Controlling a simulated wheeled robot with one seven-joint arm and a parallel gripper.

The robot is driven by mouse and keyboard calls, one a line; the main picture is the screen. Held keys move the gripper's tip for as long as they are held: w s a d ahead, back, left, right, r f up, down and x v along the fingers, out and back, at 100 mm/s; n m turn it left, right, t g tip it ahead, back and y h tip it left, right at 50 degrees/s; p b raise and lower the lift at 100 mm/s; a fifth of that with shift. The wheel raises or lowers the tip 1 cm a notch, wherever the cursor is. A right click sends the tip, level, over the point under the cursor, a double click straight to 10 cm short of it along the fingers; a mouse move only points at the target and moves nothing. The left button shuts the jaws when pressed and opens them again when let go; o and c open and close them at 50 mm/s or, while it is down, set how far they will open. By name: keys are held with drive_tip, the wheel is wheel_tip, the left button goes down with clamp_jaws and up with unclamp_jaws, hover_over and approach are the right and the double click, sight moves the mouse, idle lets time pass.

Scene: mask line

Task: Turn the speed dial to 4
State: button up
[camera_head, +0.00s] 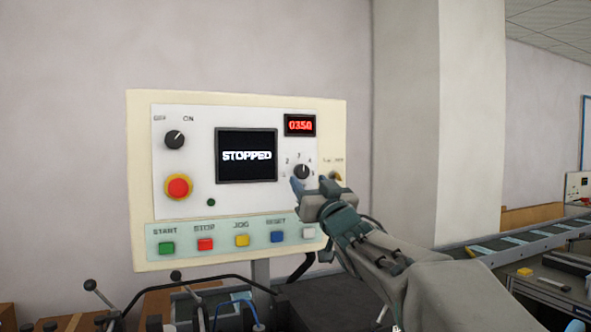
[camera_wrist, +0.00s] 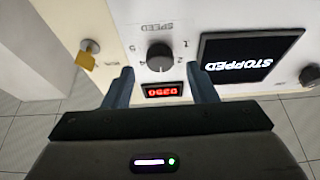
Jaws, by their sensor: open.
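The speed dial (camera_head: 302,171) is a round black knob on the white panel, with numbers around its upper side. Its white mark seems to point between 3 and 4. The red display (camera_head: 300,125) above it appears to read 03.50. My gripper (camera_head: 314,187) is at the panel's lower right, just below the dial in the head view. In the wrist view, which is upside down, the dial (camera_wrist: 159,56) lies ahead of and between my two open fingers (camera_wrist: 160,78). The fingers seem clear of it; exact depth is hard to tell.
The screen (camera_head: 246,156) reads STOPPED. A key switch (camera_head: 336,178) with a yellow tag (camera_wrist: 86,62) is close beside the dial. A red emergency button (camera_head: 178,187) and an off/on knob (camera_head: 174,139) are at left. A row of coloured buttons (camera_head: 242,240) runs below.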

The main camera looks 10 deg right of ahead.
sight(303, 175)
drive_tip(key=shift+p+x, duration=0.5)
drive_tip(key=shift+x, duration=1.15)
drive_tip(key=c, duration=1)
